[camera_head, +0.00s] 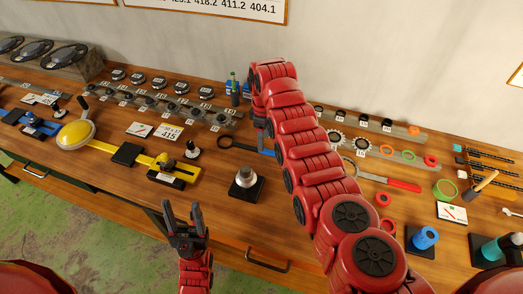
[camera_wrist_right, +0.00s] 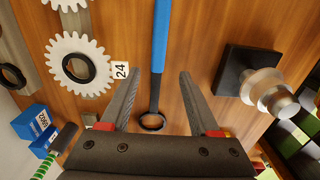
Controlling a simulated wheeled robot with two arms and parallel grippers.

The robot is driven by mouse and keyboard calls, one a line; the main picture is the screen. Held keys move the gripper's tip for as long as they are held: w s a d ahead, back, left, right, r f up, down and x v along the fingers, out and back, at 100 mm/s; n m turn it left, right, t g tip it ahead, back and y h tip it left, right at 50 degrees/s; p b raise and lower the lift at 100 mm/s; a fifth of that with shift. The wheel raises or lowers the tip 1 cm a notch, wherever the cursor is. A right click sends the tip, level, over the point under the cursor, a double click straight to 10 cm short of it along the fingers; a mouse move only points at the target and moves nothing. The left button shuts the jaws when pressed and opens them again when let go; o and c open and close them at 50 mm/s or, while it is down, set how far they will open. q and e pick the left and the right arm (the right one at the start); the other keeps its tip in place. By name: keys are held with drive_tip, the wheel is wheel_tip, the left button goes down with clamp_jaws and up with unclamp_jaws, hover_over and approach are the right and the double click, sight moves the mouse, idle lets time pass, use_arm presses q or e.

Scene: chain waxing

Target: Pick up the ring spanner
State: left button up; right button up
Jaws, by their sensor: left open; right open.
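The ring spanner (camera_head: 225,142), with a dark ring end and a blue handle, lies on the wooden bench in the head view, partly hidden by my right arm. In the right wrist view the spanner (camera_wrist_right: 158,45) runs upright through the picture, its ring end low between the fingers. My right gripper (camera_wrist_right: 159,76) is open, with one finger on each side of the dark shaft and no visible contact. In the head view its fingers are mostly hidden by the arm. My left gripper (camera_head: 184,222) is open and empty in front of the bench's front edge.
A metal knob on a black base (camera_head: 246,183) stands in front of the spanner; it also shows in the wrist view (camera_wrist_right: 265,88). A white gear (camera_wrist_right: 78,62) and blue boxes (camera_wrist_right: 35,128) lie to the other side. A red-handled tool (camera_head: 392,182) lies further right.

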sight(252, 148)
drive_tip(key=shift+w+a+f+b, duration=0.1)
drive_tip(key=shift+f+b, duration=0.35)
drive_tip(key=shift+f, duration=0.25)
wheel_tip(252, 148, down, 4)
drive_tip(key=b, duration=0.3)
drive_tip(key=shift+w+b, duration=0.15)
drive_tip(key=shift+b, duration=0.15)
drive_tip(key=shift+r, duration=0.15)
drive_tip(key=shift+c, duration=0.8)
clamp_jaws()
